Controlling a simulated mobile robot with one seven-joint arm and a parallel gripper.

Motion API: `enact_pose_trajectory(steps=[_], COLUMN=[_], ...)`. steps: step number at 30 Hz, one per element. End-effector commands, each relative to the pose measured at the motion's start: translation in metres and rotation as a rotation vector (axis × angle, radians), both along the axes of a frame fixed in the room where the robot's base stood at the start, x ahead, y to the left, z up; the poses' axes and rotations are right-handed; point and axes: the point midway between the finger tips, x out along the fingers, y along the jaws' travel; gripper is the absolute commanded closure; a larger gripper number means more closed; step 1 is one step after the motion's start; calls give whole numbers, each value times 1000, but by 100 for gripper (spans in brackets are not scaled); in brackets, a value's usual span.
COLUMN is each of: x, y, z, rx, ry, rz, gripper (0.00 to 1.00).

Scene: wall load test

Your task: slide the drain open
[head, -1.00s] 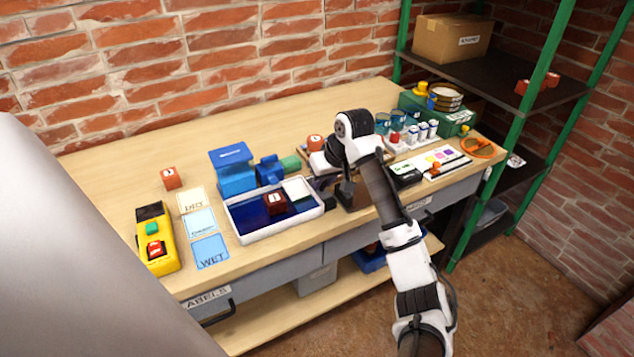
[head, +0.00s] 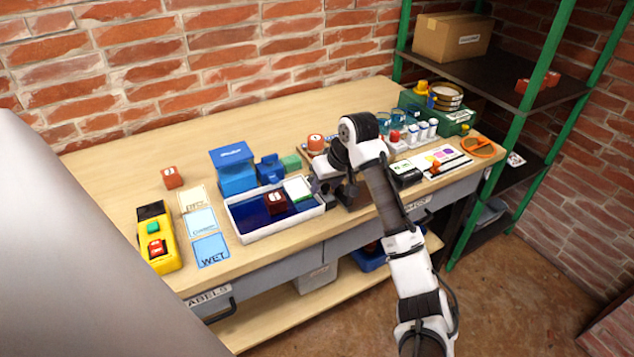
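A white-rimmed tray (head: 247,238) with a dark blue inside stands near the bench's front edge. A dark red numbered cube (head: 276,202) sits in it. A white piece (head: 298,187) is at the tray's right end, with a dark green patch beside it. I cannot make out which part is the drain slide. My gripper (head: 319,187) is small and dark, low at the tray's right end, close to the white piece. My arm and wrist partly cover this area. I cannot tell whether the fingers touch anything or how far apart they are.
A blue box (head: 234,170), a blue holder (head: 269,169) and a green block (head: 291,162) stand behind the tray. Label cards (head: 210,250) and a yellow button box (head: 158,238) are at left. Jars and a palette (head: 441,160) are at right. The back left bench is clear.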

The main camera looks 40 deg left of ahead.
Motion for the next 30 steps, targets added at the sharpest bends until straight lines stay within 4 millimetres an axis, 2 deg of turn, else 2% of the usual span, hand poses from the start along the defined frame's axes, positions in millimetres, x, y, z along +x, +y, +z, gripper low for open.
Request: enact_pose_trajectory(steps=[17,30], x=[1,1], y=[0,0], z=[3,37], rx=[1,1], ry=[0,0], rz=[-2,-1], gripper=[58,58])
